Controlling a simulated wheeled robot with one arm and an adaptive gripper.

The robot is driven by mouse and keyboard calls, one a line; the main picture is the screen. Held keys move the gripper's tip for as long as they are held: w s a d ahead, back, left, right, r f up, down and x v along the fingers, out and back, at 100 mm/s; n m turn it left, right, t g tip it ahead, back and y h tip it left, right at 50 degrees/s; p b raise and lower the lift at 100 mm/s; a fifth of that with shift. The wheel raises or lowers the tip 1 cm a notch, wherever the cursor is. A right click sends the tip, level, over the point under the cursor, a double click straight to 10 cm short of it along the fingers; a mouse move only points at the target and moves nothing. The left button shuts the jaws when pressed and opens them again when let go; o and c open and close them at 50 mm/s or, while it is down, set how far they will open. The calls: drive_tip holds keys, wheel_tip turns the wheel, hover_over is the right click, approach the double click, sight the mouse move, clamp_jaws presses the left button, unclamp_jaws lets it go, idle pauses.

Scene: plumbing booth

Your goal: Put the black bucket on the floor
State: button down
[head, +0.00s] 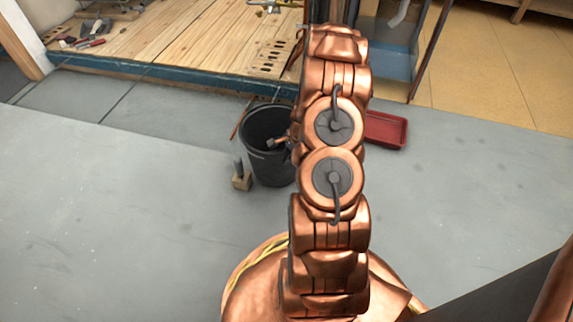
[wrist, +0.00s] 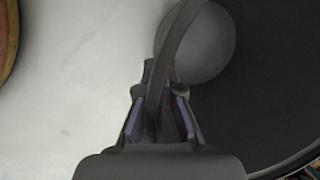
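The black bucket (head: 262,125) stands upright left of my arm in the head view, its right side hidden by the arm. I cannot tell whether its base touches the floor. In the wrist view the bucket's dark wall (wrist: 275,75) fills the right side. Its thin curved handle (wrist: 175,35) runs down between the fingers of my gripper (wrist: 160,88). The fingers are close together and appear shut on the handle. The gripper is mostly hidden behind my arm in the head view.
A small wooden block with a grey piece (head: 241,180) is just left of the bucket. A red tray (head: 386,130) lies to the right. The booth's plank platform with a blue edge (head: 180,76) is behind. Grey floor (head: 110,220) is clear at left.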

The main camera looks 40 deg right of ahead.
wheel_tip(320, 180, down, 3)
drive_tip(key=shift+r+b, duration=0.2)
drive_tip(key=shift+b, duration=0.2)
drive_tip(key=c, duration=1.3)
unclamp_jaws()
